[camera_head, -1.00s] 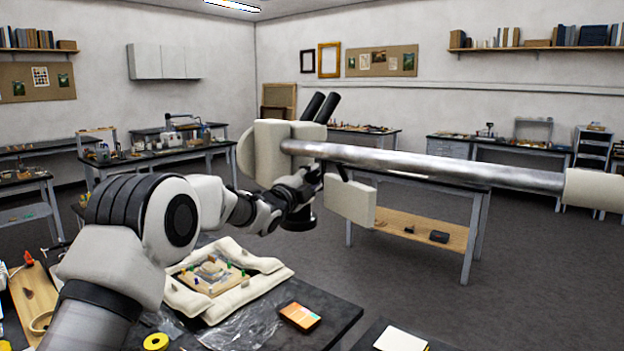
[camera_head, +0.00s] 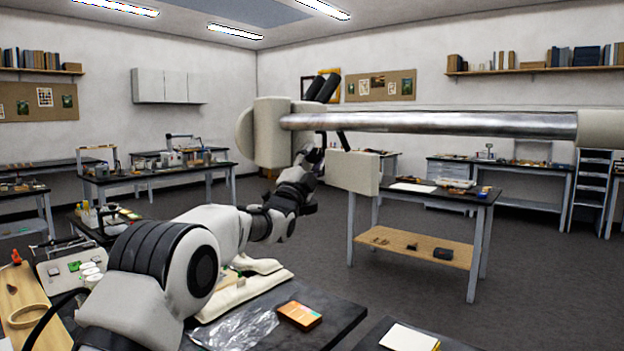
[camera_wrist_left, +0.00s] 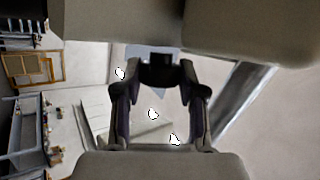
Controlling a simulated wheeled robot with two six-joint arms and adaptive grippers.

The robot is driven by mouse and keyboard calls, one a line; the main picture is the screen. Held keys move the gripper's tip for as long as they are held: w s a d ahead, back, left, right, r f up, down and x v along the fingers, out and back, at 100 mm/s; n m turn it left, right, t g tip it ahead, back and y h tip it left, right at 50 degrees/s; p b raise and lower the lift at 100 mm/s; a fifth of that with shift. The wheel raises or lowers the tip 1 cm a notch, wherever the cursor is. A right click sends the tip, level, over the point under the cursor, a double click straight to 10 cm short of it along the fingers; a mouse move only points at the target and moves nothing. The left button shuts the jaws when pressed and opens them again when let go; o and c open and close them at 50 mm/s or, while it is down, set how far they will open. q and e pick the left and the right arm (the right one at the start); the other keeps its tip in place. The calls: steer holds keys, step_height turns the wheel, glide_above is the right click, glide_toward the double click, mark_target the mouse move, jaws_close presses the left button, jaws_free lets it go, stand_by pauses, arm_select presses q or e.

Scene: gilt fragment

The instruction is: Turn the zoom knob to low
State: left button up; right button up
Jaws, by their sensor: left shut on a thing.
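The microscope has a cream head (camera_head: 272,132) with black eyepieces (camera_head: 322,88), carried on a long metal boom (camera_head: 430,123). My left arm reaches up to its underside, and my left gripper (camera_head: 313,158) is at the head, partly hidden in the head view. In the left wrist view the left gripper (camera_wrist_left: 158,75) is shut on a small dark knob (camera_wrist_left: 158,68) beneath the cream housing (camera_wrist_left: 130,22). Its fingers bend in to the knob from both sides. The knob's marking and setting cannot be read. My right gripper does not show.
A cream block (camera_head: 353,172) hangs beside the head under the boom. Below, a dark bench (camera_head: 330,297) holds an orange-topped box (camera_head: 299,315), clear plastic film (camera_head: 235,328) and a cream cushion (camera_head: 262,267). Another table (camera_head: 484,197) stands behind, with open floor around it.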

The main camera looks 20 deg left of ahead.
arm_select(q)
steer(key=shift+w+d+f+n+t+y+b, duration=0.1)
steer(key=shift+f+n+t+y+b, duration=0.25)
steer(key=shift+n+t+b, duration=0.3)
steer(key=shift+r, duration=0.15)
steer(key=o, duration=1.1)
steer(key=shift+c, duration=0.2)
steer(key=shift+o, duration=0.4)
steer(key=shift+d+r, duration=0.1)
steer(key=shift+s+f, duration=0.35)
steer(key=shift+s, duration=0.1)
steer(key=v, duration=1.1)
steer(key=shift+f, duration=0.1)
